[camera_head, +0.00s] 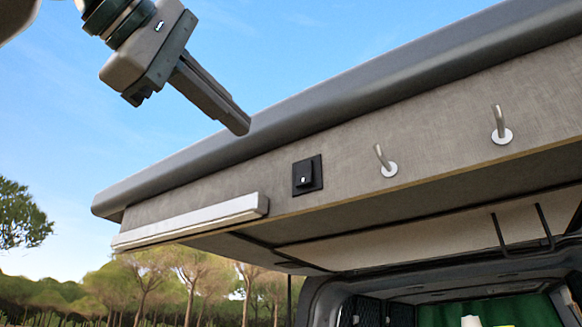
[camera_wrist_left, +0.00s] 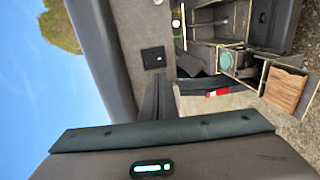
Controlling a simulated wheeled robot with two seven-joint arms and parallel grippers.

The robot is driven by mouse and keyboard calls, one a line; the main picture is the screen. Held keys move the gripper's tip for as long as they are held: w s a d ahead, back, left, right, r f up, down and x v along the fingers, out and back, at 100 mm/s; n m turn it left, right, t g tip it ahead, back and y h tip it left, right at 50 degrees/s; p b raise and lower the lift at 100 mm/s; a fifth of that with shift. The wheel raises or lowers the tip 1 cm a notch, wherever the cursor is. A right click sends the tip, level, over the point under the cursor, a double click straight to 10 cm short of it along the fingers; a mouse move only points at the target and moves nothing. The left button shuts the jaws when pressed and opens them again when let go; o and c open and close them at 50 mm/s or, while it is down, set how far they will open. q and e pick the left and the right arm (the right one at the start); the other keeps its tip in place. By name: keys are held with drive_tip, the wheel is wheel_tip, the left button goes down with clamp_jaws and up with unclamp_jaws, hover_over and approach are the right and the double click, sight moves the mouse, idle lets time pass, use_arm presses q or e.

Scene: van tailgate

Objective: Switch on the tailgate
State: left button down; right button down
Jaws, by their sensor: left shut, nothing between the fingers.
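The raised tailgate (camera_head: 345,150) runs across the head view from lower left to upper right, with a grey inner panel. A small square black switch (camera_head: 307,175) with a pale mark sits on that panel. The switch also shows in the left wrist view (camera_wrist_left: 153,58), beyond the fingers. My left gripper (camera_head: 240,125) comes in from the upper left. It is shut and empty, its fingertips above and to the left of the switch, and I see no contact with the switch. In the left wrist view its fingers (camera_wrist_left: 157,98) are together. My right gripper is not in view.
A white light bar (camera_head: 190,221) is on the panel left of the switch. Two metal hooks (camera_head: 385,161) (camera_head: 501,126) stick out to its right. The van interior lies below right. Open sky surrounds my left arm; trees stand behind.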

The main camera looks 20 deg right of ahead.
use_arm(q)
drive_tip(key=shift+w+d, duration=0.1)
idle(0.3)
drive_tip(key=p, duration=0.6)
approach(302, 182)
drive_tip(key=x, duration=0.5)
drive_tip(key=shift+d+r, duration=0.1)
drive_tip(key=shift+r, duration=0.1)
drive_tip(key=shift+w+d+f+p, duration=0.25)
drive_tip(key=shift+w+d+p, duration=0.15)
drive_tip(key=shift+d, duration=0.15)
drive_tip(key=f+b, duration=0.1)
drive_tip(key=b, duration=0.2)
drive_tip(key=shift+w+d+t+h, duration=0.1)
drive_tip(key=shift+w+t+h, duration=0.05)
drive_tip(key=shift+t+h, duration=0.2)
drive_tip(key=shift+r+p, duration=0.45)
drive_tip(key=shift+f, duration=0.15)
